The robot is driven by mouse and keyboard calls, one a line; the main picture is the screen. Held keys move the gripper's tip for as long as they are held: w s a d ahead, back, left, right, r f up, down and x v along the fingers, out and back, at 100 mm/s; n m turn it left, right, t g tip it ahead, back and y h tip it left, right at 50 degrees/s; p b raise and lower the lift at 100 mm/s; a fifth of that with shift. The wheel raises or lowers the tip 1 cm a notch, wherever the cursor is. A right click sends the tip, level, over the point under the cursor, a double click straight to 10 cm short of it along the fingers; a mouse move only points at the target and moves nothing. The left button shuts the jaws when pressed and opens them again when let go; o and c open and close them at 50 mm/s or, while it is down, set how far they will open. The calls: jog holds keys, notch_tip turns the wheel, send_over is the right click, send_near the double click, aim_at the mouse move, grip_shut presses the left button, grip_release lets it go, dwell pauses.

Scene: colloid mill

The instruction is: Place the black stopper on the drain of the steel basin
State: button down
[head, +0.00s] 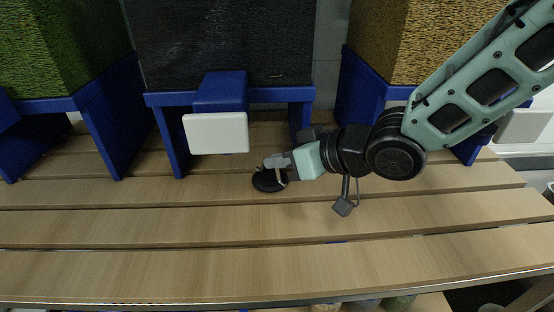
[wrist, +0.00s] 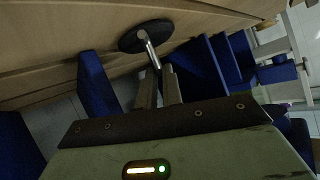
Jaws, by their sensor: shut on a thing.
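The black stopper (head: 268,181) is a flat black disc with a pale metal stem, at the middle of the slatted wooden bench in the head view. My gripper (head: 282,162) is at the stopper from the right and is shut on its stem. In the wrist view the stopper's disc (wrist: 146,36) shows beyond my gripper's fingers (wrist: 160,80), with the stem reaching back to them. I cannot tell whether the disc touches the slats. The steel basin and its drain are not in view.
The slatted bench (head: 130,225) is clear in front of the stopper. Behind it stand several bins on blue supports: green (head: 60,50), black (head: 225,45) and yellow-brown (head: 400,40). A white block (head: 216,133) on a blue bracket juts out just left of my gripper.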

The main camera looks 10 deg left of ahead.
jog(key=shift+f, duration=0.1)
jog(key=c, duration=1.5)
grip_release()
jog(key=shift+c, duration=0.2)
